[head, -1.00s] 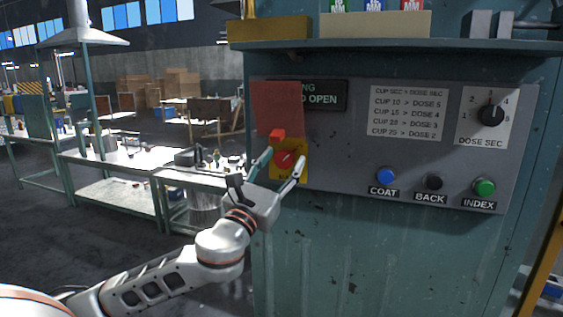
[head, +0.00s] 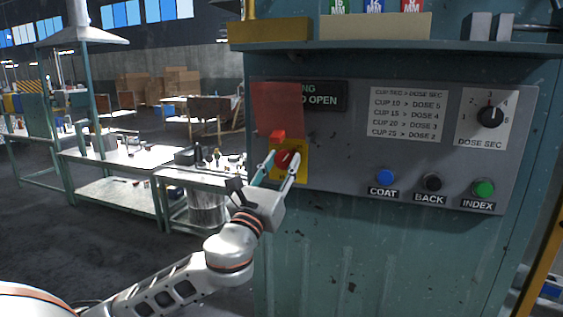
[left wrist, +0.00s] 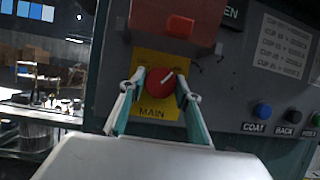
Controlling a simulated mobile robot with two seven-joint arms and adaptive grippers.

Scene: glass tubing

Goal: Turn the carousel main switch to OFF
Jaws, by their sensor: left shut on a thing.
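The main switch is a round red knob (head: 284,159) on a yellow plate (head: 303,166) at the left of the grey control panel. In the left wrist view the red knob (left wrist: 158,83) has a pale pointer mark slanting up to the right, and the yellow plate (left wrist: 152,112) reads MAIN. A red translucent flap (head: 277,105) stands raised above the knob, with a red tab at its lower edge. My left gripper (head: 279,160) is shut on the knob, one finger on each side, also in the left wrist view (left wrist: 155,88). My right gripper is out of view.
Blue COAT (head: 386,177), black BACK (head: 432,182) and green INDEX (head: 484,188) buttons sit to the right. A black dose dial (head: 490,116) is above them. A shelf (head: 400,46) overhangs the panel. A workbench (head: 190,172) stands to the left.

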